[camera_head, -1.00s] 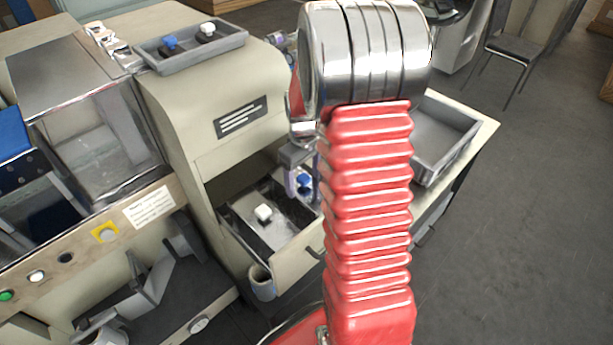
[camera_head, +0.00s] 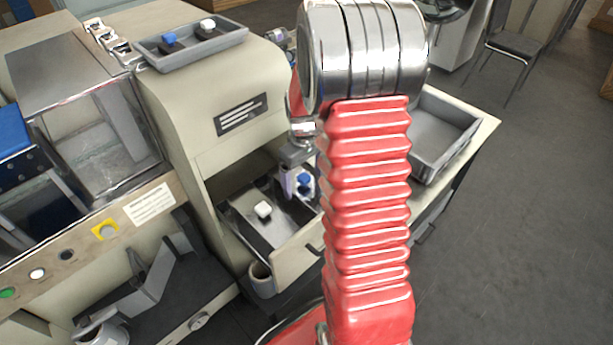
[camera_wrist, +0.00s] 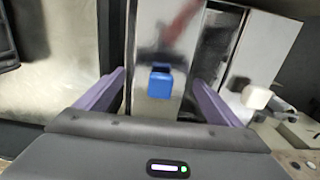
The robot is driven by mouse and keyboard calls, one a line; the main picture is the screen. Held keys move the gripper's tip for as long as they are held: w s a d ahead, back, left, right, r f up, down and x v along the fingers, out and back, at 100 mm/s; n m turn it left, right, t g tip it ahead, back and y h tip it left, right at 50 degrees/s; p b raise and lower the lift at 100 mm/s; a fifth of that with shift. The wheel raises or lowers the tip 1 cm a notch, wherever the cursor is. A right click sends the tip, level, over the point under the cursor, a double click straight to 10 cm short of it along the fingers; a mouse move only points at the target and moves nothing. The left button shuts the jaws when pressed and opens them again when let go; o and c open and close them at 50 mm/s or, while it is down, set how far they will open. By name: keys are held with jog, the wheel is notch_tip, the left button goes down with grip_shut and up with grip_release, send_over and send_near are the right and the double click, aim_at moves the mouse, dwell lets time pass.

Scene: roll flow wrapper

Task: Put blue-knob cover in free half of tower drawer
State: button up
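The blue-knob cover is a shiny metal plate (camera_wrist: 150,35) with a blue knob (camera_wrist: 160,82); the knob also shows in the head view (camera_head: 305,181). It appears in the right half of the pulled-out tower drawer (camera_head: 292,262); whether it rests fully on the bottom is unclear. A white-knob cover (camera_head: 262,224) lies in the left half; its knob shows right in the wrist view (camera_wrist: 256,97). My gripper (camera_wrist: 160,82) has its purple fingers on either side of the blue knob, with gaps to it, so it is open. My red arm hides the drawer's right end.
A grey tray (camera_head: 222,48) on top of the tower holds a blue-knobbed and a white-knobbed piece. An empty grey bin (camera_head: 440,135) stands on the table to the right. A cup (camera_head: 261,280) hangs by the drawer front. The machine with clear covers stands left.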

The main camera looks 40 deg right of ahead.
jog(key=shift+o, duration=0.3)
notch_tip(320, 180, up, 14)
jog(key=shift+f, duration=0.15)
dwell(0.4)
dwell(1.0)
jog(key=s+a+r+t, duration=0.2)
jog(key=s+a+r, duration=0.2)
jog(key=s+a, duration=0.4)
jog(key=s+a+r+m+t, duration=0.1)
jog(key=s+a+r+t, duration=0.2)
jog(key=s+a, duration=0.6)
jog(key=shift+s+a+r+m+t, duration=0.25)
jog(key=shift+a+r, duration=1)
jog(key=shift+a, duration=1)
